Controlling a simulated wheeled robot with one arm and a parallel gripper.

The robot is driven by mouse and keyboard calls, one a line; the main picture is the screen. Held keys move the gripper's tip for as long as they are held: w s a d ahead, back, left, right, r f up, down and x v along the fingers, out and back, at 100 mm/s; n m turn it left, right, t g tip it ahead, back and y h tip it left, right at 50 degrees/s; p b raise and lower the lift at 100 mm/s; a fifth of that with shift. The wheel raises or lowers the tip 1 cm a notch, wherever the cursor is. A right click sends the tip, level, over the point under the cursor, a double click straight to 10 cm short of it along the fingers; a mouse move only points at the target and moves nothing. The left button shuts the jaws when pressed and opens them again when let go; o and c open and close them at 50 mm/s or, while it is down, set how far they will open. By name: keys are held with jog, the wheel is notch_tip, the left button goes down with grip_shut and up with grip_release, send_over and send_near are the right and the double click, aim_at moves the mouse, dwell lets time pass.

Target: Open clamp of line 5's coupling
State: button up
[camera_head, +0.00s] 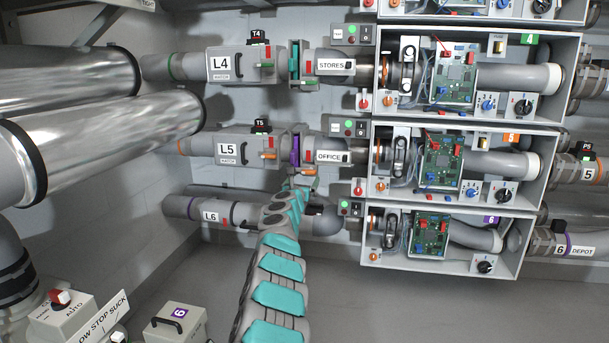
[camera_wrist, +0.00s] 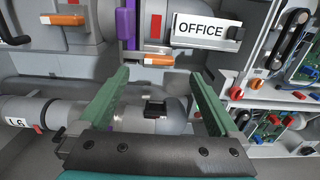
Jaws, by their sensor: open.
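Line 5's coupling shows as a purple disc (camera_head: 295,150) in grey flanges between the L5 hatch box (camera_head: 236,149) and the pipe labelled OFFICE (camera_head: 329,156). In the wrist view, the purple part (camera_wrist: 126,28) is at the upper middle, with a red tab (camera_wrist: 155,27) to its right. A lever with an orange grip (camera_wrist: 158,60) lies roughly level under the coupling. My gripper (camera_wrist: 160,76) is open, its green fingers wide apart on either side of the orange grip in the picture. Contact cannot be told, and nothing is held. In the head view, my arm hides the area below the coupling.
Another orange handle (camera_wrist: 62,19) is on the L5 hatch, left of the coupling. The L6 pipe (camera_wrist: 30,112) and a black-topped fitting (camera_wrist: 155,108) lie below. Open control boxes (camera_head: 447,160) stand at right. Line 4's teal coupling (camera_head: 294,62) is above.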

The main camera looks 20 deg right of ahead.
aim_at(308, 172)
jog(key=p+x, duration=0.1)
jog(key=x, duration=0.4)
jog(key=shift+s+p, duration=0.1)
jog(key=shift+p, duration=0.25)
jog(key=shift+w+d+r+p, duration=0.2)
jog(key=shift+w+d+p, duration=0.25)
jog(key=shift+w, duration=0.15)
jog(key=shift+w+d+f, duration=0.2)
jog(key=shift+w+f, duration=0.05)
jog(key=shift+w, duration=0.25)
grip_shut()
dwell(0.4)
